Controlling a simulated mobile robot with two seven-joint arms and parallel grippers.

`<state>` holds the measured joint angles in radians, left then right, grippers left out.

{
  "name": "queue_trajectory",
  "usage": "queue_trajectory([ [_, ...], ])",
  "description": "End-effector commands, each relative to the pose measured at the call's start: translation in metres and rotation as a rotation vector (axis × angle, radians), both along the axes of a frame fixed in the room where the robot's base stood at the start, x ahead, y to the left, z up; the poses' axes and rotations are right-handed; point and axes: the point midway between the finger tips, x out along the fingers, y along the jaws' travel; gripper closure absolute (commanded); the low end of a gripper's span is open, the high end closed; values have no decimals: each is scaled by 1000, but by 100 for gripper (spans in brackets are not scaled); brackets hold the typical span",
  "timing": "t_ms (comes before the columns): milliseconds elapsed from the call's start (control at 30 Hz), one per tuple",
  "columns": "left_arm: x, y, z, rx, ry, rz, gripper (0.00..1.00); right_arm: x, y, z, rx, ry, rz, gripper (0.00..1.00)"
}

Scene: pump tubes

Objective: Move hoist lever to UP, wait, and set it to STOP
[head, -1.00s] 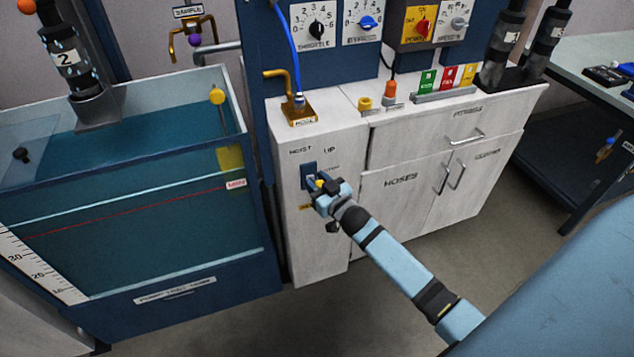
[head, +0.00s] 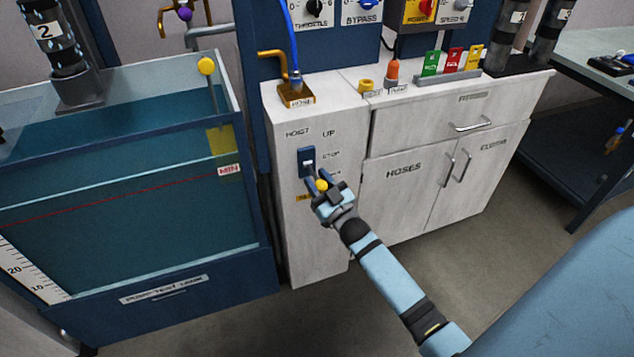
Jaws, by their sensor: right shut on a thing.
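The hoist lever's blue plate (head: 306,156) is on the white cabinet's front panel, with the words HOIST and UP above it. STOP is printed to its right, and a lower label is partly covered by my gripper. The lever's yellow knob (head: 321,185) shows between the fingers of my right gripper (head: 318,182), which is shut on it. The knob appears low, below the STOP label, but the slant of the view hides the lever's exact setting. My left gripper is out of view.
The water tank (head: 130,200) stands left of the cabinet. A hose fitting (head: 296,97) with a blue hose sits on the cabinet top above the lever. Cabinet doors and handles (head: 447,172) are to the right. The floor in front is clear.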

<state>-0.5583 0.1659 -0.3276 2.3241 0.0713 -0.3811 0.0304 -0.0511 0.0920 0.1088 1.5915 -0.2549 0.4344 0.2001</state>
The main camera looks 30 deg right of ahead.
Motion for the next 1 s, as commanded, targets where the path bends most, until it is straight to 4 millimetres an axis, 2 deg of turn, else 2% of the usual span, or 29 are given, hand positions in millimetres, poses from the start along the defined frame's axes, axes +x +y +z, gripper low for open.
queue_trajectory([
  [33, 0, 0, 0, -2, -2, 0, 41, -1, 1, -6, 1, 10, 1, 100],
  [133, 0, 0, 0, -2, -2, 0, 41, -2, 1, -9, 1, 12, 1, 100],
  [567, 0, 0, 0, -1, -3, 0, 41, -2, 1, -11, 2, 15, 0, 100],
  [600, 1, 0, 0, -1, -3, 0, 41, -2, 1, -12, 2, 16, 0, 63],
  [700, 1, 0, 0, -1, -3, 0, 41, -2, 1, -11, 2, 14, 1, 41],
  [1000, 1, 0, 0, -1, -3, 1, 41, -3, 1, -9, 3, 10, 0, 41],
])
